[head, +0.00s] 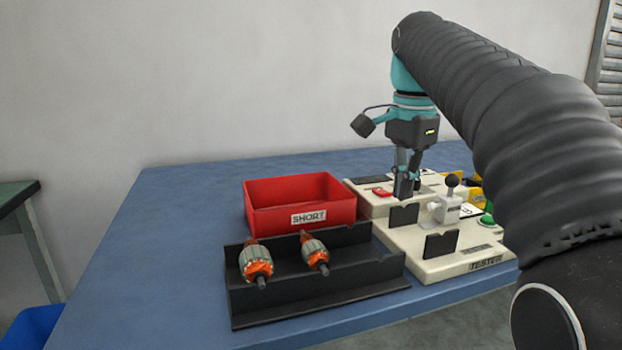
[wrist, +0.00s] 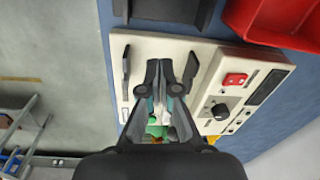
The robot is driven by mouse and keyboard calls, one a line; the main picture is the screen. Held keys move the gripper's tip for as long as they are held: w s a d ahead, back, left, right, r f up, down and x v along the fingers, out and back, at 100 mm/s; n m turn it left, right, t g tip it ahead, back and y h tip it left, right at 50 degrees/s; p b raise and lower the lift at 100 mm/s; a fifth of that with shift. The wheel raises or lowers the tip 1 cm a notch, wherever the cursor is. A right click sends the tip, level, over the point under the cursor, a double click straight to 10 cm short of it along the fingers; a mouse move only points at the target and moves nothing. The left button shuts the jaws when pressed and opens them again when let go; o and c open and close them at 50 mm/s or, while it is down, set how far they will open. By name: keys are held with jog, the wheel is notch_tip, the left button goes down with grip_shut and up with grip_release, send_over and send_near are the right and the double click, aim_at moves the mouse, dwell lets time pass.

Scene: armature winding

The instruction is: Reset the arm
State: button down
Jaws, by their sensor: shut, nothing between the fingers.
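My gripper (head: 404,188) is shut and empty, pointing down over the cream tester (head: 445,262) on the blue table. In the wrist view my gripper (wrist: 166,68) has its fingertips together above the pale tester base (wrist: 190,50). The tester carries black notched supports (head: 441,244), a lever with a black knob (head: 452,181) and a red switch (head: 381,191). The red switch also shows in the wrist view (wrist: 235,79). My arm reaches in from the right and covers part of the tester's right side.
A red bin marked SHORT (head: 270,215) stands left of the tester. In front of it, a black rack (head: 345,285) holds two armatures, a left one (head: 256,262) and a right one (head: 315,252). The blue table (head: 150,265) is clear at left. A green-topped table (head: 15,195) stands farther left.

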jog(key=s+f+n+t, duration=0.4)
jog(key=s+f+n, duration=0.8)
jog(key=s+f, duration=0.8)
notch_tip(320, 180, down, 3)
jog(key=shift+s+d+f+t, duration=0.15)
jog(key=shift+s+t, duration=0.05)
jog(key=shift+t, duration=0.2)
